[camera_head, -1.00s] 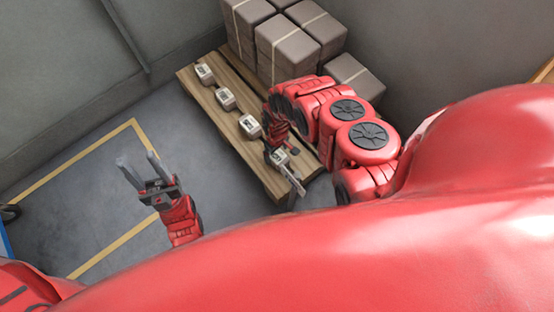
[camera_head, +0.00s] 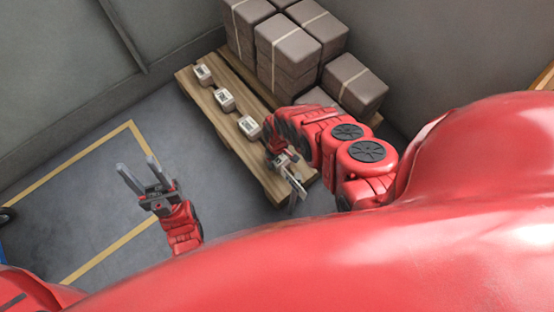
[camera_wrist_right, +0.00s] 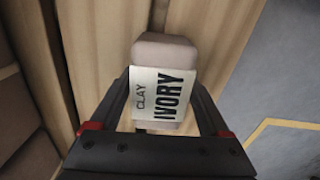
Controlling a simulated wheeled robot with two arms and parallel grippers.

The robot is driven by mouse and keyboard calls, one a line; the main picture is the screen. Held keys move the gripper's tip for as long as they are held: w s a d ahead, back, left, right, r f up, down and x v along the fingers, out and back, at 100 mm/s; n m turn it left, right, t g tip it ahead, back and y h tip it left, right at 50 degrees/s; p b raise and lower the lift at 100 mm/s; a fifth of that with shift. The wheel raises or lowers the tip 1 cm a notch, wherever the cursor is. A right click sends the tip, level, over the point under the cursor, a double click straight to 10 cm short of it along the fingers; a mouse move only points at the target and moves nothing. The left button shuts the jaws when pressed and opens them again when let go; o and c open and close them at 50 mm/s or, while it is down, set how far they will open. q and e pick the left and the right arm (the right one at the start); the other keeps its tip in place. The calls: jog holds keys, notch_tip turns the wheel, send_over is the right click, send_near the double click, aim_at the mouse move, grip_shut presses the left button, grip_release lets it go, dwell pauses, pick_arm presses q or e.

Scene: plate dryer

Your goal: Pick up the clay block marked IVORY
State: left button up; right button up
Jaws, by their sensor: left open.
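The clay block marked IVORY (camera_wrist_right: 164,90) is grey-brown with a white label. In the right wrist view it lies between the two fingers of my right gripper (camera_wrist_right: 163,85), with the fingertips close to its sides. I cannot tell whether they touch it. In the head view my right gripper (camera_head: 290,178) is over the near end of the wooden pallet (camera_head: 225,120), and the block there is mostly hidden by the arm and gripper. My left gripper (camera_head: 138,172) is open and empty above the floor, left of the pallet.
Three other small labelled blocks stand in a row along the pallet: a far one (camera_head: 203,75), a middle one (camera_head: 224,99) and a nearer one (camera_head: 249,126). Large wrapped grey-brown stacks (camera_head: 290,60) fill the pallet's back right. The floor (camera_head: 110,185) to the left is clear.

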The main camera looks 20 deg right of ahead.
jog(key=c, duration=1.2)
jog(key=shift+r, duration=0.1)
